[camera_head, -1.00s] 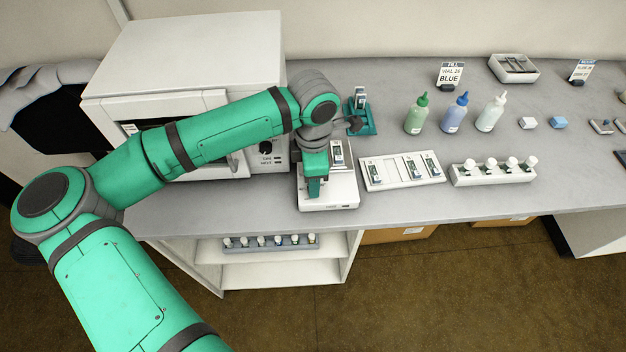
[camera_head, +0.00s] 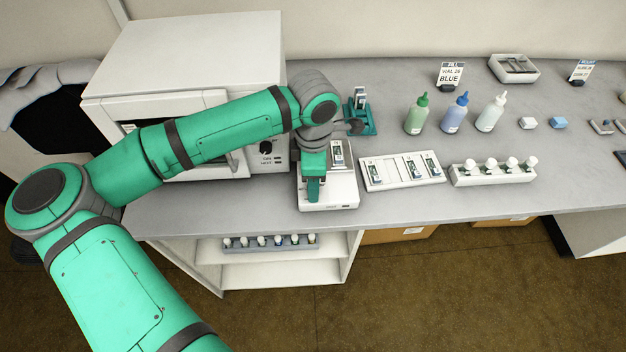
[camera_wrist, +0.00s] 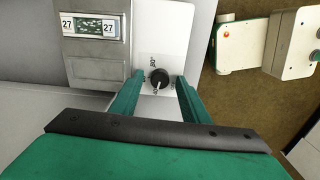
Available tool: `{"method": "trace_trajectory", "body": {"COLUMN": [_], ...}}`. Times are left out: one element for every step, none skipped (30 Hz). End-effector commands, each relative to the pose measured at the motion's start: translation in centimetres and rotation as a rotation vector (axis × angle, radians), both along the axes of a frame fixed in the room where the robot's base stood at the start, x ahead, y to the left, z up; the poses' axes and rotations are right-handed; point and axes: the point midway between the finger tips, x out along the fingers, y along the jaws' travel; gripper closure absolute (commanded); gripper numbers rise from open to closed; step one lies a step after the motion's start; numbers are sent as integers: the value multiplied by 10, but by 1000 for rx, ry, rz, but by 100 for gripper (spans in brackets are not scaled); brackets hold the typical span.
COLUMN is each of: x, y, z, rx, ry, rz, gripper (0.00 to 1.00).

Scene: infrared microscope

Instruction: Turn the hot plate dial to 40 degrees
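The hot plate (camera_head: 343,198) is a white box near the front edge of the bench. It also fills the upper middle of the wrist view (camera_wrist: 168,28). Its round black dial (camera_wrist: 159,78) has a pale pointer line and small printed degree marks around it, too small to read surely. My gripper (camera_wrist: 159,82) is over the front part of the plate, with its two green fingers either side of the dial. A gap shows between each finger and the dial. In the head view my gripper (camera_head: 313,198) hides the dial.
A metal block (camera_wrist: 95,45) with two labels reading 27 is beside the dial. A white slide tray (camera_head: 400,183) stands close right of the hot plate, and a large white instrument (camera_head: 190,60) stands behind left. A teal stand (camera_head: 372,120) is behind.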

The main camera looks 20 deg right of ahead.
Motion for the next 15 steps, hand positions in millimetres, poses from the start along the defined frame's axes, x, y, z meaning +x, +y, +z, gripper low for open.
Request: {"method": "trace_trajectory", "body": {"x": [0, 0, 0, 0, 0, 0, 1, 1, 1, 1, 1, 1, 1, 1, 1], "y": [0, 0, 0, 0, 0, 0, 0, 0, 0, 0, 0, 0, 0, 0, 0], "z": [0, 0, 0, 1, 2, 4, 6, 9, 15, 20, 25, 32, 38, 44, 51], "rx": [0, 0, 0, 0, 0, 0, 1, 1, 1, 1, 1, 0, 1, 1, 0], "ry": [0, 0, 0, 0, 0, -1, -1, -1, -1, -3, -4, -3, -3, -4, -3], "rz": [0, 0, 0, 0, 0, 0, 0, 0, 1, 0, 0, 0, 1, 1, 1], "gripper": [58, 58, 58, 58, 58, 58, 58, 58, 58, 58, 58, 58, 58, 58, 58]}}
